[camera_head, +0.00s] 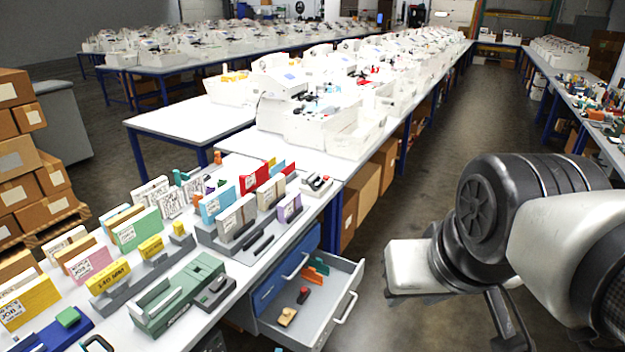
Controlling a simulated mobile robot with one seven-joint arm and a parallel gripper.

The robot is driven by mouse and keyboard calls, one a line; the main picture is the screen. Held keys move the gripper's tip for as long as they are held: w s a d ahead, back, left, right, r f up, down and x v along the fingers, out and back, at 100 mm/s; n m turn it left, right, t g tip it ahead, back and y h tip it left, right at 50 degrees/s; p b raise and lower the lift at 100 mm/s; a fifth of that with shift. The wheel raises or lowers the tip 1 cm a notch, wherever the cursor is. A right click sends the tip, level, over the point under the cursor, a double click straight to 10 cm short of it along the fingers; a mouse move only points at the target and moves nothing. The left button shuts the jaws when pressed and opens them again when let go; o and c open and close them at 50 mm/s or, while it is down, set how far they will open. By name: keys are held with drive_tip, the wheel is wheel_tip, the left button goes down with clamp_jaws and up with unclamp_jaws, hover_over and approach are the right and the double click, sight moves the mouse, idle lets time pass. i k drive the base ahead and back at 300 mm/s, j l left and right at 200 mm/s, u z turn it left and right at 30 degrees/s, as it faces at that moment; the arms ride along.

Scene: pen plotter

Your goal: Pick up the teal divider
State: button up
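Two small teal pieces could be the divider, and I cannot tell which it is. One teal piece (318,265) stands in the open drawer beside an orange piece. Another teal piece (177,177) stands at the back of the near table, among the cards. My gripper (507,318) seems to be the dark part at the lower right, below my arm, partly cut off by the picture's edge. It is out over the floor, right of the drawer and apart from both teal pieces. Its fingers do not show clearly.
The open grey drawer (345,282) juts out from under the near table (195,341) and also holds small red and tan items. The aisle floor (445,150) is clear.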

sight(318, 264)
drive_tip(key=k+u, duration=0.35)
drive_tip(key=k+j+u, duration=0.1)
drive_tip(key=u, duration=0.25)
drive_tip(key=i+l+u, duration=0.1)
drive_tip(key=u, duration=1.55)
drive_tip(key=l, duration=1.7)
drive_tip(key=k+l, duration=0.1)
drive_tip(key=l, duration=3.25)
